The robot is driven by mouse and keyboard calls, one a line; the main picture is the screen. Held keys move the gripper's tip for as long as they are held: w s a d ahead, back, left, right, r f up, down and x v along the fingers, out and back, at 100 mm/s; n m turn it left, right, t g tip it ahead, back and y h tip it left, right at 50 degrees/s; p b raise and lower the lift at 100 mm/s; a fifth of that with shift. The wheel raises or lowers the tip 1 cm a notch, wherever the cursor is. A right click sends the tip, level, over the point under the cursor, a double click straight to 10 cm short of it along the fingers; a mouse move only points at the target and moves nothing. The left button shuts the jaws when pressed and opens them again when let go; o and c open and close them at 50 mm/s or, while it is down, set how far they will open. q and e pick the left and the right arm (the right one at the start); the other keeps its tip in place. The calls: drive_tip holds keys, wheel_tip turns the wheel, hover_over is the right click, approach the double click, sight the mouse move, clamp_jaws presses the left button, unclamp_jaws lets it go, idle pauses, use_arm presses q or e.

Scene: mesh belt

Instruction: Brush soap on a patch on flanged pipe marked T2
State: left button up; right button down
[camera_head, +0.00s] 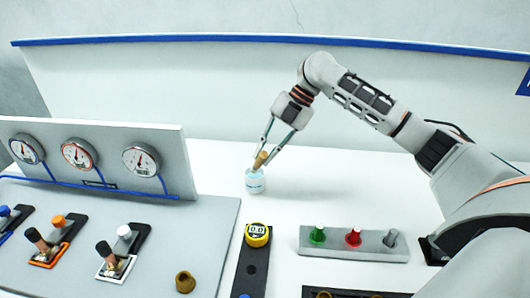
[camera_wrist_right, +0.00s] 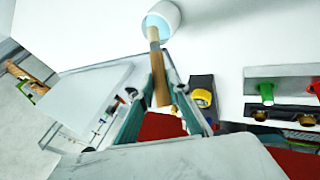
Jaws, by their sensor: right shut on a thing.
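My right gripper (camera_head: 264,158) is shut on the wooden handle of a brush (camera_head: 260,160), which also shows between the fingers in the right wrist view (camera_wrist_right: 160,82). The brush's lower end is in the mouth of a small white and pale blue jar (camera_head: 255,181), seen at the top of the right wrist view (camera_wrist_right: 162,18); its bristles are hidden. The jar stands on the white table. I cannot make out a flanged pipe marked T2 in either view. My left gripper is not in view.
A grey panel (camera_head: 205,212) at left carries three gauges (camera_head: 79,153) on an upright board and several valve levers. A yellow gauge (camera_head: 257,234) sits on a dark strip. A grey block (camera_head: 375,247) holds green, red and grey pegs. The table behind the jar is clear.

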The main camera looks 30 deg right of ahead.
drive_tip(key=shift+f, duration=0.85)
idle(1.1)
wheel_tip(320, 180, up, 7)
idle(0.9)
drive_tip(key=shift+s, duration=0.1)
idle(0.6)
